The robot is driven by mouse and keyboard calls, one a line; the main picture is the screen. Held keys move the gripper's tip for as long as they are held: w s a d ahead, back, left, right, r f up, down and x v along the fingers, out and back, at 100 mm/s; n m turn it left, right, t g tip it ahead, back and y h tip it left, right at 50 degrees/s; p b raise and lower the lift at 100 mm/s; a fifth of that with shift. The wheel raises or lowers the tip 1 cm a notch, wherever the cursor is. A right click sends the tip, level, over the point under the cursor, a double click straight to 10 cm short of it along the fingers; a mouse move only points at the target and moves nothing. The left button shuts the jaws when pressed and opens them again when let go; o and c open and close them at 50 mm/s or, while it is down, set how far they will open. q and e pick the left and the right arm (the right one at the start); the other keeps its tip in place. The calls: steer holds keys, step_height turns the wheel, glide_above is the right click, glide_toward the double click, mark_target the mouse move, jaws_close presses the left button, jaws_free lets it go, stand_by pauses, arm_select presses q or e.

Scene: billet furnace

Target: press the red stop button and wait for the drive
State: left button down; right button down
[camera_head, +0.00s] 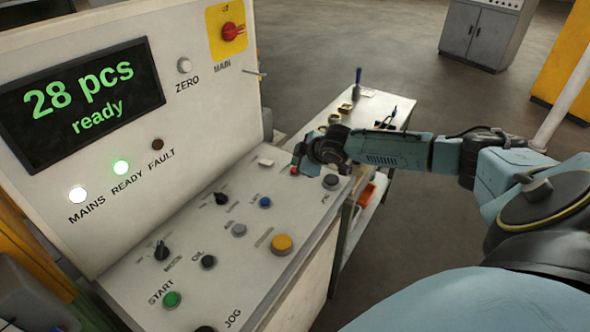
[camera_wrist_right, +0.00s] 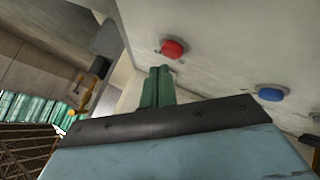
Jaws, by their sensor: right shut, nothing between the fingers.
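The red stop button (camera_head: 294,170) is a small red cap on the sloped desk of the control panel (camera_head: 225,218). In the right wrist view the red button (camera_wrist_right: 173,48) shows whole, just beyond the fingertips. My right gripper (camera_head: 299,159) is over the far end of the desk, right by the red button. Its green fingers (camera_wrist_right: 158,86) are shut together with nothing between them. I cannot tell whether the tips touch the button. The display (camera_head: 80,100) reads "28 pcs ready". My left gripper is not in view.
Lamps MAINS (camera_head: 78,195) and READY (camera_head: 121,167) are lit; FAULT (camera_head: 158,144) is dark. A blue button (camera_head: 265,202), yellow button (camera_head: 282,244) and green START button (camera_head: 172,299) sit on the desk. A red main switch (camera_head: 233,31) is above. A bench (camera_head: 381,104) stands behind.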

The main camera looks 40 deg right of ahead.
steer(key=shift+f, duration=0.1)
steer(key=shift+f, duration=0.3)
steer(key=shift+f, duration=0.45)
stand_by(0.7)
steer(key=shift+r, duration=0.1)
steer(key=shift+r+p, duration=0.75)
steer(key=shift+p, duration=0.25)
step_height(320, 180, up, 5)
steer(key=p, duration=0.5)
steer(key=shift+r, duration=0.1)
